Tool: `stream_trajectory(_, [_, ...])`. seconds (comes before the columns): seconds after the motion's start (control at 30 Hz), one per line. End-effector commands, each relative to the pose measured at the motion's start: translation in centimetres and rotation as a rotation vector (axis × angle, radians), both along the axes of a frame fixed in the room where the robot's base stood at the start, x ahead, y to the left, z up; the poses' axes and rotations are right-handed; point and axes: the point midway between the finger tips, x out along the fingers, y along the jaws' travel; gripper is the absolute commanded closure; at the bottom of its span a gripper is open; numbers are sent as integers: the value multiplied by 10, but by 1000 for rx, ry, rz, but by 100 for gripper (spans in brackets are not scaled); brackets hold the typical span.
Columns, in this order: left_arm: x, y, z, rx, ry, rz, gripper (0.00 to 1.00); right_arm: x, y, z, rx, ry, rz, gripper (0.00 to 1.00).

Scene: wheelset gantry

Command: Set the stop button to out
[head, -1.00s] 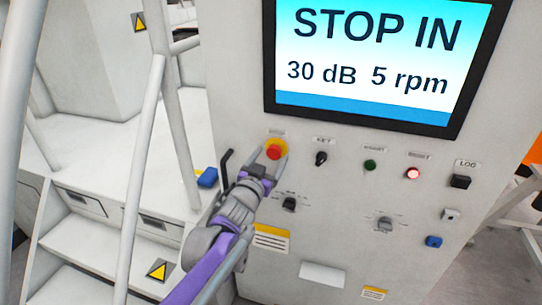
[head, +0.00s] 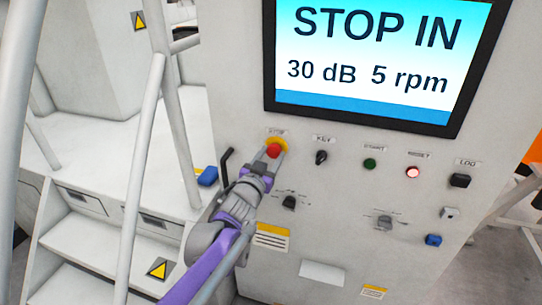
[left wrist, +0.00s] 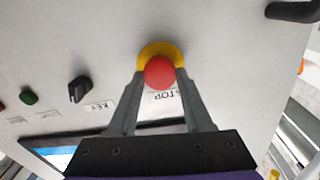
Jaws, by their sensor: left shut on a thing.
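The stop button is a red mushroom head (head: 274,150) on a yellow ring, under a STOP label on the pale panel (head: 330,240). My left gripper (head: 273,153) is at the button, its two fingers on either side of the red head. In the left wrist view the red head (left wrist: 160,72) sits between the fingertips (left wrist: 160,78), with the yellow ring behind it. The gripper is shut on the red head. The screen (head: 370,55) reads "STOP IN", "30 dB" and "5 rpm". My right gripper is not in view.
Right of the button are a black key switch (head: 321,157), a green button (head: 369,164), a lit red reset lamp (head: 413,172) and a black log button (head: 460,180). A dark bent handle (head: 226,165) stands close to my left wrist. Railings and steps (head: 75,245) are at the left.

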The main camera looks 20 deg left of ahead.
Motion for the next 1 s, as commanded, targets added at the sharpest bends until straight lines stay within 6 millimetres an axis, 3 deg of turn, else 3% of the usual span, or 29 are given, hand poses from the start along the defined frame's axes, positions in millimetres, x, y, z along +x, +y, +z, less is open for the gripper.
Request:
stream_trajectory(0.57, [-12,0,0,-1,0,0,100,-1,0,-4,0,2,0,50])
stream_trajectory(0.6, [-12,0,0,-1,0,0,48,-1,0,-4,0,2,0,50])
stream_trajectory(0.77, [-12,0,0,0,0,0,19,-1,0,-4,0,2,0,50])
stream_trajectory(1.0, [-12,0,0,0,0,0,19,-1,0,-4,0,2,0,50])
